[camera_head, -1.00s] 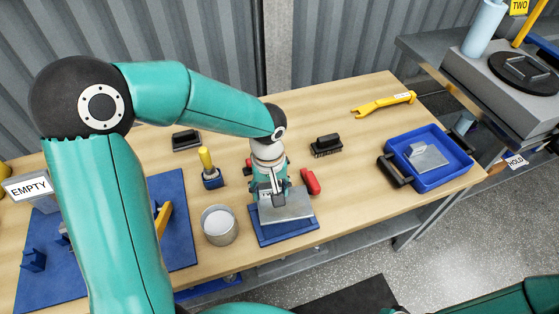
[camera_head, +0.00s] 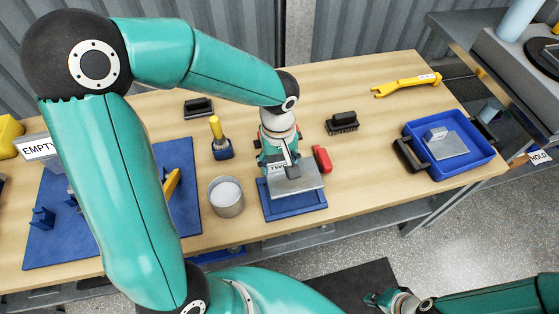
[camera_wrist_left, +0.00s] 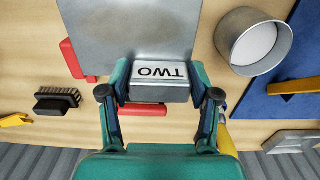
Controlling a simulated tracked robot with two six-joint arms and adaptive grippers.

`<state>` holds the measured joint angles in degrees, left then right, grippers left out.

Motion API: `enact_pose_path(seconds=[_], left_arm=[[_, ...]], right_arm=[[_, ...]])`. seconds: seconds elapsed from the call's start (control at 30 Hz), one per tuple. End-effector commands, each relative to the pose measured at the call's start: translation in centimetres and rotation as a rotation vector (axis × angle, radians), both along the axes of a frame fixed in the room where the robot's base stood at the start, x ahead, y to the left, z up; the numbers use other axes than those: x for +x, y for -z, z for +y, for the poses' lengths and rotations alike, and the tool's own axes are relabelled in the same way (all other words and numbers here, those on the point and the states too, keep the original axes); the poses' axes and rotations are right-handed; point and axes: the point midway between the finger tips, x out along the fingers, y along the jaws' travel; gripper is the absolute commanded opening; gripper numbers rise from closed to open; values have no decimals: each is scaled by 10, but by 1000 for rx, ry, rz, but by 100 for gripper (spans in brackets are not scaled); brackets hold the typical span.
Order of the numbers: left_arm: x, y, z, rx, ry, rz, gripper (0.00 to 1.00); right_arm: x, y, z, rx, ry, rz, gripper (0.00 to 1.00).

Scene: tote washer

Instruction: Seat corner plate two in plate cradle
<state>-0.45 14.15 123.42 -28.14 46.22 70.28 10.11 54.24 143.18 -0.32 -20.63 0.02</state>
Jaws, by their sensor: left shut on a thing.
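Corner plate two is a grey metal plate (camera_head: 305,178) with an upright block marked TWO; it also shows in the wrist view (camera_wrist_left: 130,35). My left gripper (camera_head: 284,170) is shut on that block, one finger on each side in the wrist view (camera_wrist_left: 160,85). The plate lies over the blue plate cradle (camera_head: 295,209), whose front and left rim show. I cannot tell whether the plate touches the cradle floor or is slightly above it. The plate hides the cradle in the wrist view. My right gripper (camera_head: 376,299) is at the bottom edge; its fingers are unclear.
A metal cup (camera_head: 227,199) stands close left of the cradle, a red part (camera_head: 322,158) close right. A yellow-handled tool (camera_head: 219,140), brush (camera_head: 343,123) and yellow wrench (camera_head: 407,85) lie behind. A blue tray (camera_head: 474,168) at right holds another grey plate. A blue mat (camera_head: 182,160) is left.

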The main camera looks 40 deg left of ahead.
Motion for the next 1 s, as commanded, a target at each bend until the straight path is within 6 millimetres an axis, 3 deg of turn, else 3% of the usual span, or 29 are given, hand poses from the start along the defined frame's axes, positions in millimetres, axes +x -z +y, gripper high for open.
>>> enact_pose_path(seconds=[0.5,1.0], left_arm=[[1,47,-1,0,2,-1,0],[2,56,-1,0,5,-1,0]], right_arm=[[0,49,0,0,0,0,0],[0,58,0,0,0,0,0]])
